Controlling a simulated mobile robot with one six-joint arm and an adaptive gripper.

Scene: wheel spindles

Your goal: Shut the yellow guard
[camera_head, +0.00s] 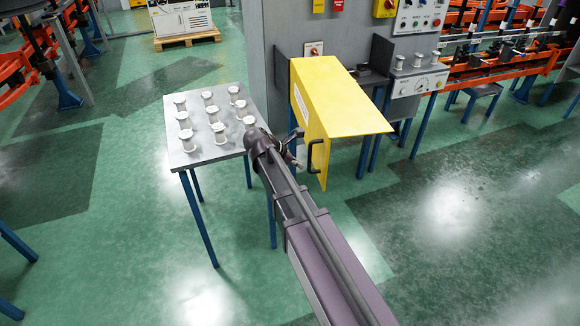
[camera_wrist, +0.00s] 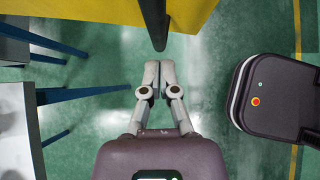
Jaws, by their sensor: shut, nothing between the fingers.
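The yellow guard (camera_head: 345,100) stands out from the grey machine column, with a flat top and a tall side panel. A dark handle (camera_head: 316,157) is on its near edge. In the wrist view the guard (camera_wrist: 190,12) crosses the top edge, and the handle (camera_wrist: 157,28) points down toward my fingers. My gripper (camera_wrist: 157,70) has its fingertips together and empty, a short gap from the handle's end. In the head view my gripper (camera_head: 295,157) is just left of the handle, partly hidden by my arm. The guard's hinge is not clear.
A grey table (camera_head: 180,155) with several pale metal spools is left of my gripper. A smaller stand (camera_head: 418,83) with more spools is right of the guard. A control panel (camera_head: 420,18) is on the column. Green floor is clear at the front right.

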